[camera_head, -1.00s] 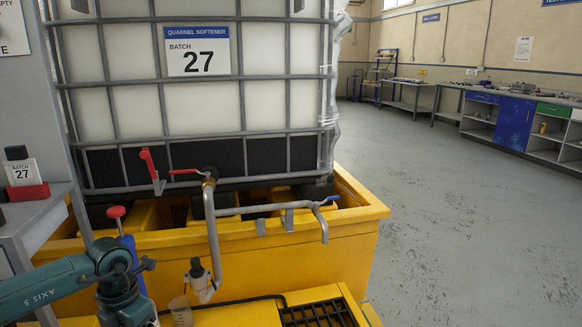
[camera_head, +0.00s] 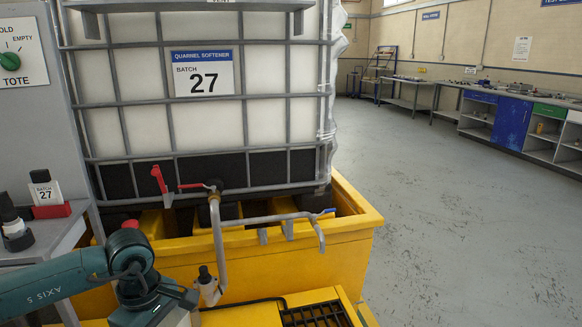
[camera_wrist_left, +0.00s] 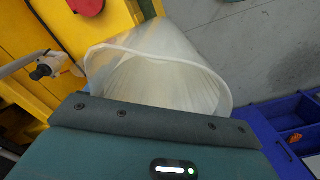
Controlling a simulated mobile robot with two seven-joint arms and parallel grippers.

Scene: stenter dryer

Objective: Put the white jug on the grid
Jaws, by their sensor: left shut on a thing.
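The white jug (camera_wrist_left: 160,70) fills the middle of the left wrist view, translucent, its wide round mouth facing the camera. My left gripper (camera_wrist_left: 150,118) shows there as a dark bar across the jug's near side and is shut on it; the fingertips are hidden. In the head view my left gripper (camera_head: 160,300) is at the bottom left, and only a pale sliver of the jug (camera_head: 194,317) shows beside it. The dark grid (camera_head: 315,314) is set in the yellow surface to the right of the gripper, apart from it. My right gripper is not in view.
A small black-topped valve (camera_head: 206,283) stands close right of my left gripper, under a grey pipe (camera_head: 219,245). A yellow bund (camera_head: 345,245) holds the caged tote (camera_head: 205,125). A black hose runs towards the grid. A grey cabinet (camera_head: 35,110) is at left.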

